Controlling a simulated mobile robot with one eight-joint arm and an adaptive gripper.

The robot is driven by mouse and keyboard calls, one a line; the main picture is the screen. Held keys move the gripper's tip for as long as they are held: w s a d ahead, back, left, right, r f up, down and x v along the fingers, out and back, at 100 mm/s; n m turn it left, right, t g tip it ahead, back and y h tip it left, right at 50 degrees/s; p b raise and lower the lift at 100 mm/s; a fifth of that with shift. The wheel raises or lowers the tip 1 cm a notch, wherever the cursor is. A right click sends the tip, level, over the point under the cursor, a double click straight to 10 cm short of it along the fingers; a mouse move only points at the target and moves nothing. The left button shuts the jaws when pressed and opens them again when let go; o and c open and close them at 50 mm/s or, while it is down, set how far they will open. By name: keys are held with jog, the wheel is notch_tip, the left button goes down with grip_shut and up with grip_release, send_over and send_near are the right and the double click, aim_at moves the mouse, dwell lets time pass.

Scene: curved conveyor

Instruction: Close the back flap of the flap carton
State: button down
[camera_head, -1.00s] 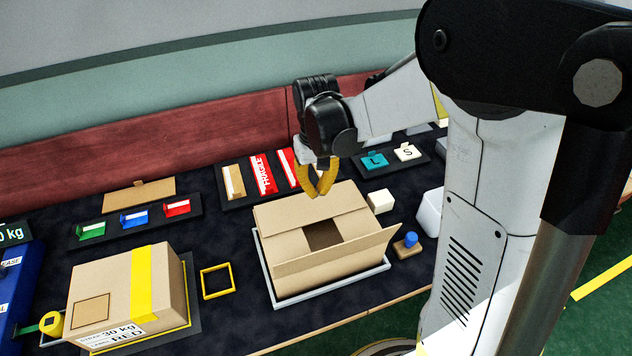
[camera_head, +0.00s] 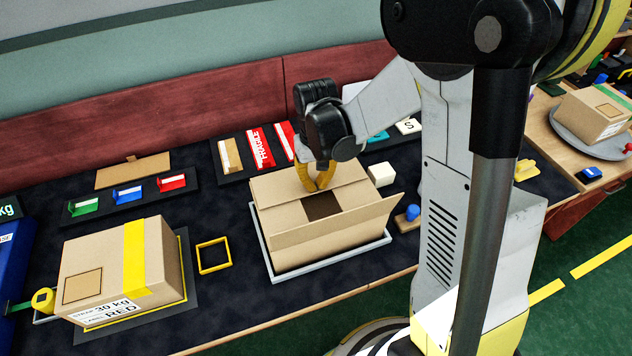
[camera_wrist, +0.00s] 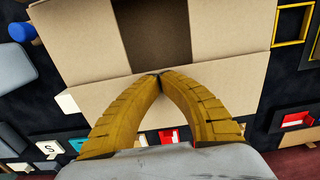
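The flap carton (camera_head: 300,245) is an open tan box in the middle of the table in the head view. Its back flap (camera_head: 275,187) leans outward at the far side, and it also shows below the opening in the wrist view (camera_wrist: 160,105). The front flap (camera_head: 345,225) slants up toward the camera. Short side flaps lie inward around the dark opening (camera_wrist: 157,30). My gripper (camera_head: 317,190) has yellow fingers whose tips meet, with nothing visible between them. The tips are over the back flap near its crease; I cannot tell whether they touch.
The carton sits in a grey tray (camera_head: 272,278). A white cube (camera_head: 382,174) and a blue-knobbed stamp (camera_head: 412,213) are close on the right. A yellow square frame (camera_head: 213,268) and a taped carton (camera_head: 110,270) are left. Label racks stand behind.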

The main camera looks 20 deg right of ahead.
jog(key=shift+s+f, duration=0.1)
jog(key=shift+f, duration=0.4)
jog(key=shift+r, duration=0.1)
jog(key=shift+r+p, duration=0.65)
jog(key=shift+r, duration=0.4)
notch_tip(320, 180, up, 13)
jog(key=p, duration=0.6)
jog(key=shift+r, duration=0.2)
jog(key=shift+r, duration=0.1)
jog(key=s+r+t+b, duration=0.1)
jog(key=s+r+t, duration=0.2)
jog(key=s, duration=0.4)
jog(key=s+r+t+b, duration=0.1)
jog(key=s+r+t, duration=0.2)
jog(key=s, duration=0.4)
jog(key=shift+a+r+t, duration=0.15)
jog(key=shift+r+t, duration=0.2)
jog(key=shift+t, duration=0.25)
